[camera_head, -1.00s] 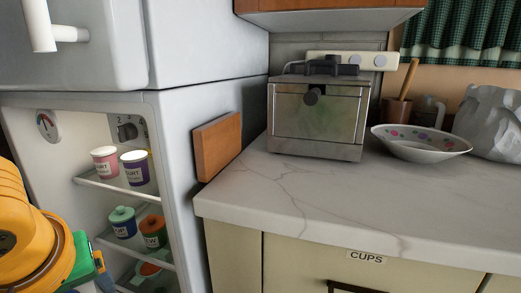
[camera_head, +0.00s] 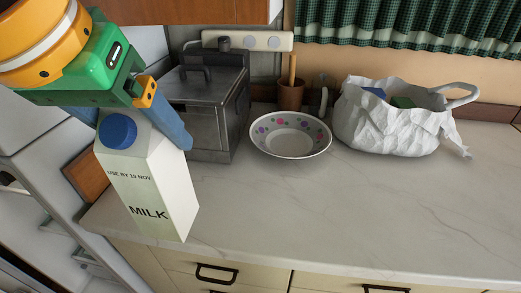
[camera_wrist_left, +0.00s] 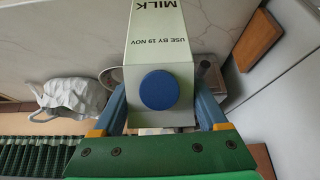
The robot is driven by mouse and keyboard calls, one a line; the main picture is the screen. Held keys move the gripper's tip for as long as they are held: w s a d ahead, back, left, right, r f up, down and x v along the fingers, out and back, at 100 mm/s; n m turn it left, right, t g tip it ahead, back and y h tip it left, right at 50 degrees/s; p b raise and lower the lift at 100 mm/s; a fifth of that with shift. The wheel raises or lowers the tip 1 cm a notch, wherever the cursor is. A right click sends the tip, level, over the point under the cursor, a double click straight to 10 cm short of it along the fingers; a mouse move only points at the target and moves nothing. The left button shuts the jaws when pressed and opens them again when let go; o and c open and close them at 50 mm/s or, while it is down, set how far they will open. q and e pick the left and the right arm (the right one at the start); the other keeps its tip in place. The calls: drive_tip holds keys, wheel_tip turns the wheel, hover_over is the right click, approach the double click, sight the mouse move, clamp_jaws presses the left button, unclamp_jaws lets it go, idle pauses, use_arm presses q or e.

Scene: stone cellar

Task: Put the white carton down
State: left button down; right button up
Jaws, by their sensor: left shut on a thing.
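The white milk carton (camera_head: 152,185) with a blue cap hangs upright but a little tilted in my left gripper (camera_head: 145,112), at the left of the head view. The gripper is shut on the carton's upper part, with a blue finger along its side. In the left wrist view the carton (camera_wrist_left: 160,50) sits between both fingers of the left gripper (camera_wrist_left: 163,108). The carton is in front of the left part of the marble counter (camera_head: 300,215); I cannot tell whether its base touches the counter. My right gripper is not in view.
A metal toaster oven (camera_head: 205,105) stands behind the carton. A dotted bowl (camera_head: 290,135), a brown pot (camera_head: 291,95) and a white bag (camera_head: 385,130) stand along the back. The counter's front middle and right are clear. The fridge (camera_head: 35,190) is at left.

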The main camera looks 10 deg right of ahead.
use_arm(q)
drive_tip(key=w+d+f+p, duration=0.1)
drive_tip(key=w+d+f, duration=0.6)
drive_tip(key=w+f, duration=0.4)
wheel_tip(320, 180, down, 2)
drive_tip(key=shift+w+d+f+p, duration=0.15)
drive_tip(key=shift+w+d+p, duration=0.1)
drive_tip(key=shift+p, duration=0.1)
unclamp_jaws()
drive_tip(key=shift+a, duration=0.1)
drive_tip(key=v, duration=1.2)
drive_tip(key=shift+r, duration=0.2)
